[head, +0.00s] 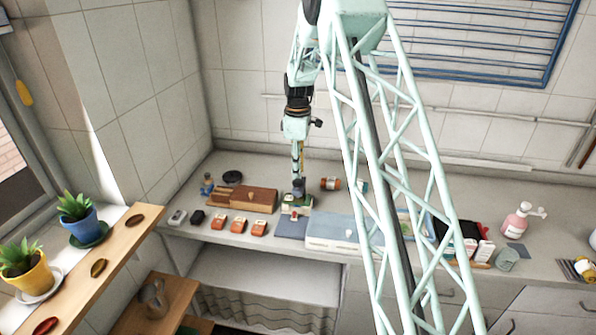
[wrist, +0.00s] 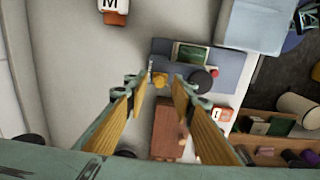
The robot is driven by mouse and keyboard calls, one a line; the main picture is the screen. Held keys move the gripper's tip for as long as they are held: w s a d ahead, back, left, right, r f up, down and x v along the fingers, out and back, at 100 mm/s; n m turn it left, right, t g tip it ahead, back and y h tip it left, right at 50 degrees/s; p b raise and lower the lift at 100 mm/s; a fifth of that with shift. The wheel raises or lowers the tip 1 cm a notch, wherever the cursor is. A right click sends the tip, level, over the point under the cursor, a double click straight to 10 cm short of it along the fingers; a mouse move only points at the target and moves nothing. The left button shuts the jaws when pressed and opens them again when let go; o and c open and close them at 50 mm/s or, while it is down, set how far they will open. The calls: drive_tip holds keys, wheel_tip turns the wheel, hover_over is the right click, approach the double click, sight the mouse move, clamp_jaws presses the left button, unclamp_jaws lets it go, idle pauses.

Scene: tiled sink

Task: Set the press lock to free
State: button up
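The press appears to be the small device with a dark round top (head: 298,187) and a pale green base (head: 296,205) on the counter under my gripper. In the wrist view it shows as a dark disc (wrist: 200,82) beside a green panel (wrist: 190,54) on a grey-blue mat (wrist: 160,46). A small yellow part (wrist: 160,80) sits left of the disc; I cannot tell whether it is the lock, nor its setting. My gripper (wrist: 160,84) is open, with its yellow-padded fingers apart and the yellow part showing between their tips. Nothing is held.
A wooden box (head: 254,200) stands left of the press, with several orange blocks (head: 239,225) in front. A pale blue-topped case (head: 335,228) is at the front right. Two potted plants stand on the left shelf (head: 100,256).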

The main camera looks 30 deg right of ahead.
drive_tip(key=shift+f, duration=0.25)
clamp_jaws()
drive_tip(key=shift+s+d, duration=0.7)
drive_tip(key=shift+d, duration=0.2)
unclamp_jaws()
drive_tip(key=shift+d, duration=0.1)
drive_tip(key=shift+r, duration=0.1)
wheel_tip(320, 180, up, 12)
idle(0.7)
